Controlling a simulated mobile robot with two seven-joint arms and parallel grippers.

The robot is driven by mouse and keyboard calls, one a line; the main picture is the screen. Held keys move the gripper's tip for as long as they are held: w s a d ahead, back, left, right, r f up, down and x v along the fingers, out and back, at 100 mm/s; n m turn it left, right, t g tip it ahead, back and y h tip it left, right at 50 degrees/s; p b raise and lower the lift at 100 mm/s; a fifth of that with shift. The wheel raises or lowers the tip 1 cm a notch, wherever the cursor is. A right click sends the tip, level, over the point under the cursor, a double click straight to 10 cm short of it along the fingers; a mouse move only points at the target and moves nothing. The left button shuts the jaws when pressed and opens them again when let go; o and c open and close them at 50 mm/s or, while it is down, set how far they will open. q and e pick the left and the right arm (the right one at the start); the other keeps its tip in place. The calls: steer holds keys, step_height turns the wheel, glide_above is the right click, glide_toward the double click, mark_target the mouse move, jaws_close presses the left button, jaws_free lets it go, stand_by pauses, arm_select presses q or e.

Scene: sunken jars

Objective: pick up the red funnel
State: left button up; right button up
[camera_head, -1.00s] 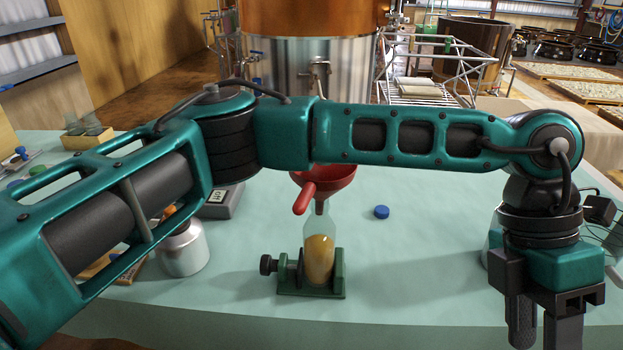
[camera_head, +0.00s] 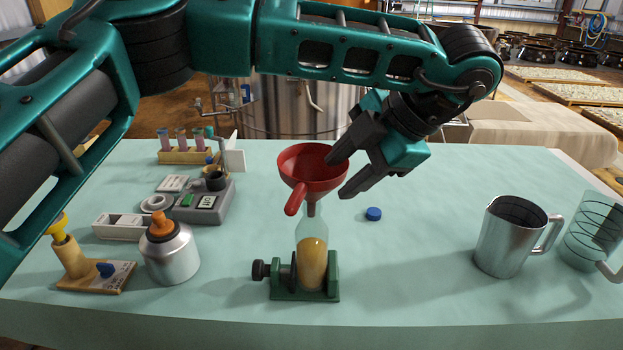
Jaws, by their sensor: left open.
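The red funnel (camera_head: 308,170) stands upright with its spout in the neck of a clear bottle (camera_head: 312,258) that holds yellow-brown contents. Its handle points toward the front left. The bottle sits in a green clamp stand (camera_head: 305,290) with a black knob. My left gripper (camera_head: 338,180) is open, reaching down from the upper right. Its fingers are at the right side of the funnel, one near or over the rim and the other lower and to the right. I cannot tell whether a finger touches the rim. My right gripper is not in view.
A blue cap (camera_head: 373,214) lies right of the bottle. A metal jug (camera_head: 510,236) and a clear measuring jug (camera_head: 590,232) stand at the right. A silver bottle with orange top (camera_head: 169,248), a scale (camera_head: 205,201) and a tube rack (camera_head: 188,155) are at the left.

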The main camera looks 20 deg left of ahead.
mark_target(314, 200)
arm_select(q)
steer(key=x, duration=0.5)
steer(key=shift+a+f, duration=0.25)
steer(key=shift+s, duration=0.1)
steer(key=shift+c, duration=0.3)
jaws_close()
